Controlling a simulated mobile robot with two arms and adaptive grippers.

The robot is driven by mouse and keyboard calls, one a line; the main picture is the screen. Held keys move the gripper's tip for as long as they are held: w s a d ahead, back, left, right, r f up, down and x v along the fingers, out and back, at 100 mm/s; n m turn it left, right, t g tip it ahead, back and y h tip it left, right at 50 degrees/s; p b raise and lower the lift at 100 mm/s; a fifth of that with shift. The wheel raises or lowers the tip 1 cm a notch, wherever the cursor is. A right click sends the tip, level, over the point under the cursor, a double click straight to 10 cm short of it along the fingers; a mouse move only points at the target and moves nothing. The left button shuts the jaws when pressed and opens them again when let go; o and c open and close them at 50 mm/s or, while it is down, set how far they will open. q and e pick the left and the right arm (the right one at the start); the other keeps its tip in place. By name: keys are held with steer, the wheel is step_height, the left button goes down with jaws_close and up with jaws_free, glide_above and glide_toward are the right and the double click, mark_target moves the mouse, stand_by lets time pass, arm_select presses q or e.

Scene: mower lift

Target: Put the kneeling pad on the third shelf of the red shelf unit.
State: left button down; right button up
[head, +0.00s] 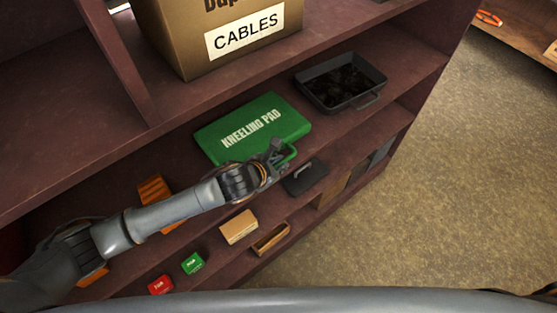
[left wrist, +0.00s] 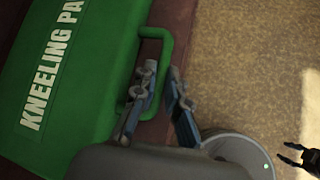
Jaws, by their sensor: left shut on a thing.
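The green kneeling pad (head: 252,124), with white lettering, lies flat or nearly flat at a shelf of the red shelf unit (head: 75,150), below the board with the cables box. Its handle points outward toward the floor side. I cannot tell whether it rests fully on the board. My left gripper (head: 279,158) is shut on the pad's handle. In the left wrist view the pad (left wrist: 70,75) fills the left side, and the left gripper's fingers (left wrist: 160,92) straddle one bar of the handle. My right gripper (left wrist: 288,153) shows at the lower right edge, fingers apart and empty.
A black tray (head: 340,82) stands right of the pad. A cardboard box labelled CABLES (head: 225,35) stands above. Lower down are a dark flat item (head: 305,177), a tan box (head: 239,226), a small green box (head: 193,263) and a red one (head: 160,284). Open floor (head: 440,190) lies right.

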arm_select(q)
steer(key=shift+f, duration=0.1)
arm_select(e)
steer(key=shift+s+d, duration=0.15)
arm_select(q)
steer(key=c, duration=1.6)
jaws_free()
steer(key=shift+o, duration=1.1)
arm_select(e)
steer(key=shift+d, duration=0.3)
arm_select(q)
steer(key=shift+a, duration=0.1)
steer(key=b+v, duration=0.1)
steer(key=v, duration=1.1)
steer(key=shift+b, duration=0.3)
arm_select(e)
steer(key=shift+f, duration=0.75)
steer(key=shift+a, duration=0.15)
